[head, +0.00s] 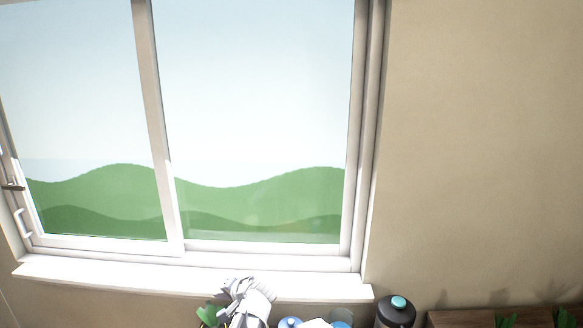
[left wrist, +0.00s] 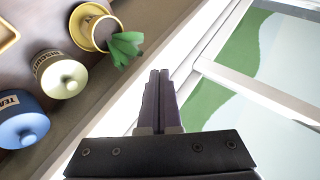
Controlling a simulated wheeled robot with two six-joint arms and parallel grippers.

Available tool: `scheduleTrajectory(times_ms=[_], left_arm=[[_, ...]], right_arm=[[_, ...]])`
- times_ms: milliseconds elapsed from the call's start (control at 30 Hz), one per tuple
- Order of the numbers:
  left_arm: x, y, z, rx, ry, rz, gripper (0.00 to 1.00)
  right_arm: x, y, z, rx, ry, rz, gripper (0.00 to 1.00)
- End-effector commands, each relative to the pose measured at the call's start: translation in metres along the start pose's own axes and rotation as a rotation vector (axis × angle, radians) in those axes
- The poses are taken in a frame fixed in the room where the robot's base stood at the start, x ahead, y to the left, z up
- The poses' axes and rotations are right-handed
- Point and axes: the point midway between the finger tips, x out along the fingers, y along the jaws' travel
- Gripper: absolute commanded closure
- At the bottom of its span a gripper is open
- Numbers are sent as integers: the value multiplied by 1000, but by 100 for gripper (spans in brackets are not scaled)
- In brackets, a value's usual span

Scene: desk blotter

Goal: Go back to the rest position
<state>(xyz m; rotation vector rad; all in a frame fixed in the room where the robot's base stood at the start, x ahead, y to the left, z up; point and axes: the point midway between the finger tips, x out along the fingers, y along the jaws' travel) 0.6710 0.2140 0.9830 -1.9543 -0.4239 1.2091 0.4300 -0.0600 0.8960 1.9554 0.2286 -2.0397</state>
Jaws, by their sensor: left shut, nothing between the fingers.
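My left gripper (left wrist: 159,74) shows in the left wrist view with its two dark fingers shut together and nothing between them. In that view it points up toward the window frame and sill, apart from the objects at the left. In the head view a pale grey part of my left arm and gripper (head: 243,298) shows at the bottom edge, in front of the window sill (head: 190,280). My right gripper is not in view.
In the left wrist view, a blue tea canister (left wrist: 22,118), a cream canister (left wrist: 58,74) and a yellow pot (left wrist: 92,27) with a green plant (left wrist: 124,48) stand at the left.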

Motion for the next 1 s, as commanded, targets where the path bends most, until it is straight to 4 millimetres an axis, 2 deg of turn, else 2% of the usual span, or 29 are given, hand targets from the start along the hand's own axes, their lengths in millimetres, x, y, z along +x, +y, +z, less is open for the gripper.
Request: scheduleTrajectory(times_ms=[33, 200, 300, 400, 500, 600, 1000], left_arm=[[-18, 27, 26, -17, -36, 91, 100], [-73, 110, 88, -40, -171, 400, 100], [-106, 146, 118, -29, -238, 550, 100], [-134, 170, 140, -12, -289, 665, 100], [-152, 184, 154, 5, -322, 738, 100], [-162, 191, 161, 13, -339, 777, 100], [-164, 192, 161, 15, -343, 786, 100]], right_arm=[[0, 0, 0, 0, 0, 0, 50], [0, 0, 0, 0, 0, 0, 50], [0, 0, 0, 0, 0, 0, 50], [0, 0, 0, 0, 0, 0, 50], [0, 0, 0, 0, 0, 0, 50], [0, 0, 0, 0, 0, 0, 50], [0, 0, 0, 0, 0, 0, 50]])
